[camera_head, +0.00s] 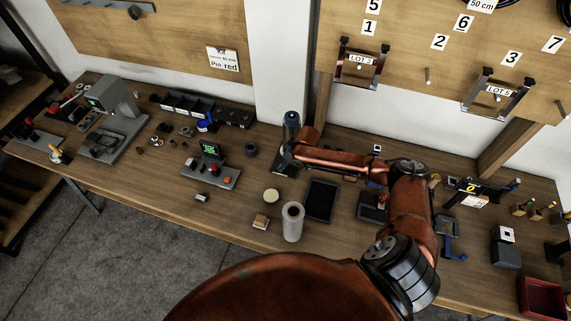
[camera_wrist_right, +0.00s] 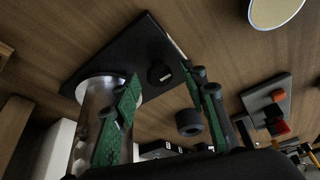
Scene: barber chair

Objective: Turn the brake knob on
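A small black knob (camera_wrist_right: 160,73) with a white mark sits on a black base plate (camera_wrist_right: 130,45) in the right wrist view; I take it for the brake knob. A shiny metal cylinder (camera_wrist_right: 93,100) stands on the same plate. In the head view this device shows as an upright dark cylinder (camera_head: 291,128) on a dark base (camera_head: 284,168), partly hidden by my right arm. My right gripper (camera_wrist_right: 165,112) is open, with green-padded fingers. The knob shows between and beyond the fingertips, apparently not touched. In the head view its fingers are hard to make out. My left gripper is not in view.
A black ring (camera_wrist_right: 188,122) and a grey box with red and orange buttons (camera_wrist_right: 267,112) stand nearby. A pale round disc (camera_head: 271,195), a white roll (camera_head: 293,222) and a dark tablet (camera_head: 320,200) lie in front of the device.

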